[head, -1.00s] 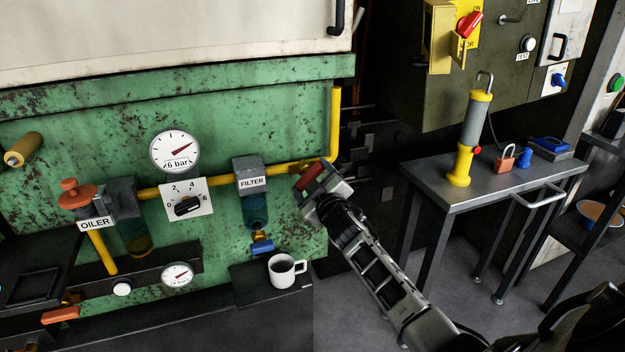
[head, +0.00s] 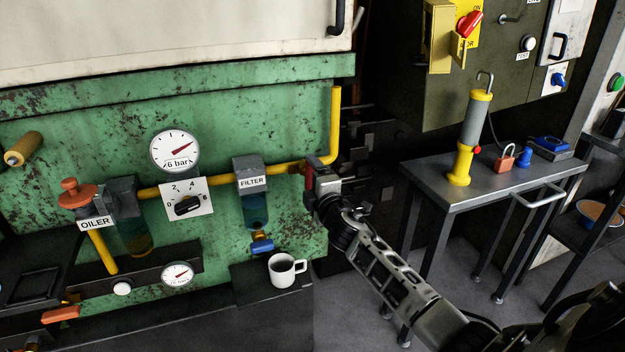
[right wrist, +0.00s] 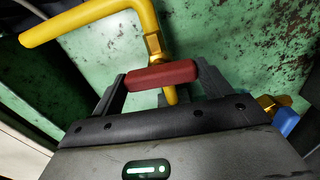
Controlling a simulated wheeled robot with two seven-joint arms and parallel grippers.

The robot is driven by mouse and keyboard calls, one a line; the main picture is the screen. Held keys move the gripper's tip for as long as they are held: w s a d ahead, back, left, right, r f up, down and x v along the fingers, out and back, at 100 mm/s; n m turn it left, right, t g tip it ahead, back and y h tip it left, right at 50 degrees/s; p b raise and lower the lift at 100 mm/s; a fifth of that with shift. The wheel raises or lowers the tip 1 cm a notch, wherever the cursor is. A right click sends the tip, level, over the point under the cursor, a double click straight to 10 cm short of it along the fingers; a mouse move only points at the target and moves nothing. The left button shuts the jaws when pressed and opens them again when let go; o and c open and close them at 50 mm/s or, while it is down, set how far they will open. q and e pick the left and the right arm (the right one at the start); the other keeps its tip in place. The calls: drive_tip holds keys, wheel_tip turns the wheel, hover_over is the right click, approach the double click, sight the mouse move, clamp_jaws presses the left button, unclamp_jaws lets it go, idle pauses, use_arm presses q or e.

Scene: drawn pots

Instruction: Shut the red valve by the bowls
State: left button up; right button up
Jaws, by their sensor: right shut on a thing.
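The red valve handle (head: 309,177) sits on the yellow pipe (head: 290,168), to the right of the filter bowl (head: 256,208). In the head view it stands close to upright, across the pipe's level run. My right gripper (head: 318,184) is shut on it and partly covers it. In the right wrist view the red handle (right wrist: 163,75) lies between my two fingers and crosses the yellow pipe (right wrist: 148,18) just past a brass fitting. The oiler bowl (head: 138,238) hangs further left. My left gripper is in neither view.
A white mug (head: 286,270) stands on a dark ledge below the filter. A blue lever (head: 262,245) sits under the filter bowl. A pressure gauge (head: 174,151) and a dial (head: 187,202) are to the left. A grey side table (head: 455,187) is at the right.

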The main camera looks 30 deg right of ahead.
drive_tip(key=shift+f+n, duration=0.1)
drive_tip(key=shift+n, duration=0.2)
idle(0.4)
drive_tip(key=o, duration=1)
drive_tip(key=shift+s, duration=0.1)
drive_tip(key=v, duration=1.5)
drive_tip(key=shift+s+a, duration=0.2)
drive_tip(key=shift+s, duration=0.2)
drive_tip(key=s+a+f+m+g+y, duration=0.2)
drive_tip(key=s+a+f+m, duration=0.2)
drive_tip(key=a, duration=0.3)
drive_tip(key=s+a+f+m+g+y, duration=0.2)
drive_tip(key=s+a+f+m+y, duration=0.1)
drive_tip(key=s+a+f, duration=0.3)
drive_tip(key=s+a+f+m+g+y, duration=0.2)
drive_tip(key=s+a+f+m+g, duration=0.1)
drive_tip(key=s+a+f+m, duration=0.3)
drive_tip(key=shift+s+a+f, duration=0.1)
drive_tip(key=shift+a, duration=1)
